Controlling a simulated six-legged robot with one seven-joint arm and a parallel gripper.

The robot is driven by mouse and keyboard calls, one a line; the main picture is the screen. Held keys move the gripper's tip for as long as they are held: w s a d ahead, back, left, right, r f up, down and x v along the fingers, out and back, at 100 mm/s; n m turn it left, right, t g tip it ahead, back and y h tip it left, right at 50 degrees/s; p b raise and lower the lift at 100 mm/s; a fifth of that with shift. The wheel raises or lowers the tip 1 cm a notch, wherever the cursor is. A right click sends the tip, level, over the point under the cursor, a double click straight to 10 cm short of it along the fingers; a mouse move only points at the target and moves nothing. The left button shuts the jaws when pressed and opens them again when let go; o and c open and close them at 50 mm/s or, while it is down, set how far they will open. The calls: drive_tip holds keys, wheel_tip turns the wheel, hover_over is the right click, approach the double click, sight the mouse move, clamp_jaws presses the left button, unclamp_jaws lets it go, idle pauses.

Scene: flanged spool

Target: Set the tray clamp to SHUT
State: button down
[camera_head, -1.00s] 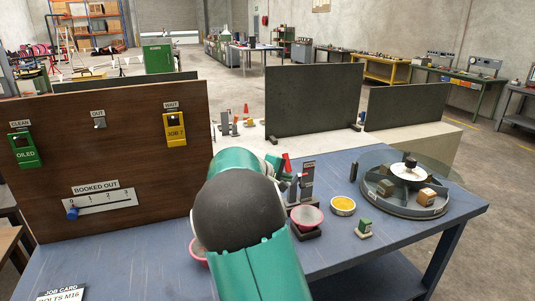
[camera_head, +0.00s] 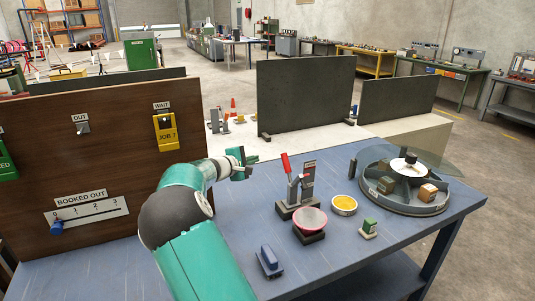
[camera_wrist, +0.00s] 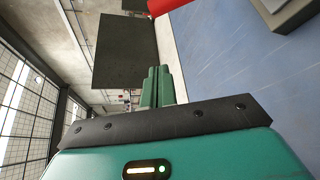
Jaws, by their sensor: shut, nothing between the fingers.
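The tray clamp (camera_head: 298,208) stands on the blue bench, a dark base with grey metal parts. Its red handle (camera_head: 286,163) points up, leaning slightly left. A grey upright with a small label (camera_head: 308,170) stands beside it; the label is too small to read. My gripper (camera_head: 252,167) is shut and empty, left of the red handle and apart from it. In the wrist view my closed fingers (camera_wrist: 158,86) show in the middle. Part of the red handle (camera_wrist: 166,6) shows at the top edge, and a grey block (camera_wrist: 290,14) at the top right.
A pink-rimmed dish (camera_head: 310,220), a yellow dish (camera_head: 344,204), a green block (camera_head: 369,227) and a blue item (camera_head: 269,262) stand near the clamp. A round tray (camera_head: 405,190) with a clear cover is at right. A brown board (camera_head: 100,150) stands left.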

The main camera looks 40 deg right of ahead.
drive_tip(key=s+d, duration=0.1)
drive_tip(key=d, duration=0.8)
drive_tip(key=shift+s+d+f, duration=0.15)
drive_tip(key=shift+s+f, duration=0.15)
idle(0.6)
